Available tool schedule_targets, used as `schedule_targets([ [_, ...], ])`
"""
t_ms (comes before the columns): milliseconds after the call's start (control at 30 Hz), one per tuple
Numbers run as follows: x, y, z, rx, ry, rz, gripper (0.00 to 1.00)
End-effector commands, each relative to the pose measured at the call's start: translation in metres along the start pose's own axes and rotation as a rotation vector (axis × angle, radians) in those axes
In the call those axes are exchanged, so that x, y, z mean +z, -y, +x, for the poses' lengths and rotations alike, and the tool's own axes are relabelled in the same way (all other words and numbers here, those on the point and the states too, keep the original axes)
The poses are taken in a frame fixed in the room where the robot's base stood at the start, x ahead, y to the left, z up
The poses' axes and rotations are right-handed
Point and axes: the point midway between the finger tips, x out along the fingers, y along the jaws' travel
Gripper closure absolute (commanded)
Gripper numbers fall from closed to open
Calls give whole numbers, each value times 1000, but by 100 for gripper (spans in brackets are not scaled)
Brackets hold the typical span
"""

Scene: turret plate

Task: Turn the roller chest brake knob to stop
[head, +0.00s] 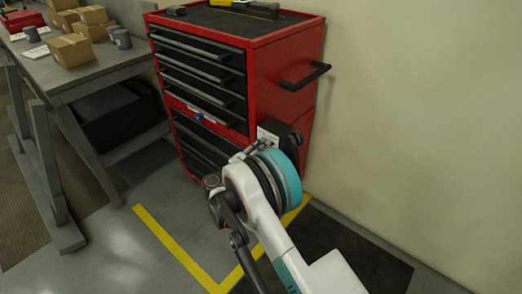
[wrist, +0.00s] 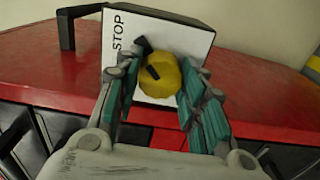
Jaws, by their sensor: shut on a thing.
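The brake knob (wrist: 162,80) is round and yellow, on a white plate (wrist: 180,50) fronting a dark box. A small black piece juts from its upper left edge, and another dark mark lies on its face. The word STOP (wrist: 118,35) runs vertically on the plate's left part in the wrist view. My gripper (wrist: 158,86) is shut on the knob, with teal-padded fingers at its left and right sides. In the head view the box (head: 292,135) sits low on the side of the red roller chest (head: 280,75); my gripper (head: 246,150) and wrist hide the knob there.
A black side handle (head: 305,78) sticks out above the box. A wall (head: 430,120) stands close on the right. A grey workbench (head: 75,72) with cartons and mugs is at the left. Yellow tape (head: 180,250) marks the floor in front of the chest.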

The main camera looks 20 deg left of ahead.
Motion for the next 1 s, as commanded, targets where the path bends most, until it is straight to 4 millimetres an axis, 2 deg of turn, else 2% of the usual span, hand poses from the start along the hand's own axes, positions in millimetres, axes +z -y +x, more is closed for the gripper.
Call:
schedule_targets([
  [33,-2,-4,0,7,-5,-2,87],
  [67,-2,-4,0,7,-5,-2,58],
  [133,-2,-4,0,7,-4,-2,43],
  [567,-1,-1,-6,2,-3,-1,42],
  [733,-2,-1,-30,2,-4,-1,42],
  [1000,-2,-3,-86,3,-6,-1,42],
])
